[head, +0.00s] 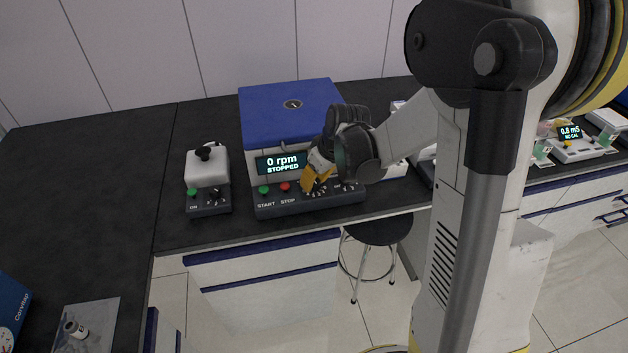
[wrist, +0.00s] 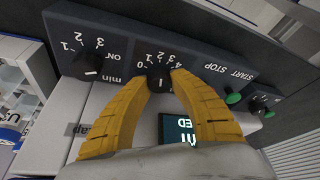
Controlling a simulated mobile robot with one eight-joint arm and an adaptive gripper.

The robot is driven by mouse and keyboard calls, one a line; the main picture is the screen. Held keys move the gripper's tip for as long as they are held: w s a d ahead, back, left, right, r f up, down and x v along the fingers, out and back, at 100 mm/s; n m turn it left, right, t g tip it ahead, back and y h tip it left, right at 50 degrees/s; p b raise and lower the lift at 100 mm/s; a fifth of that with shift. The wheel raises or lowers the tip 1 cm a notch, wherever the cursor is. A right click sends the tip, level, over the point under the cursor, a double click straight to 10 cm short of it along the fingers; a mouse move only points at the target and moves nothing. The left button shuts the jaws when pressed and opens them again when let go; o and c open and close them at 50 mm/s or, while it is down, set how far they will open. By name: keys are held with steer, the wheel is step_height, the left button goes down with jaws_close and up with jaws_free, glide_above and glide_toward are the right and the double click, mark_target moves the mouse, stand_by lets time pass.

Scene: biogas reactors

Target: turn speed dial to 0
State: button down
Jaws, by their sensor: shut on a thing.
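A blue and white centrifuge-like device (head: 290,115) stands on the dark bench, with a dark control panel (head: 290,207) along its front. Its screen (head: 281,164) reads "0 rpm STOPPED". My gripper (head: 313,182) reaches down to the panel, right of the red stop button (head: 285,187). In the wrist view its yellow fingers (wrist: 158,79) are closed on a black dial (wrist: 158,73), one on each side. Numbers from 0 to 4 ring the dial. The fingers partly cover it; its name label is hidden, and I cannot read its setting surely.
A second dial (wrist: 92,66), marked "min", sits beside the gripped one in the wrist view. The green start button (head: 264,190) is left of the stop button. A small stirrer-like unit (head: 208,178) stands left of the device. The bench farther left is mostly clear.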

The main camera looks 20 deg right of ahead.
stand_by(0.4)
steer(key=c, duration=1.1)
jaws_free()
steer(key=v, duration=1.2)
steer(key=shift+w, duration=0.1)
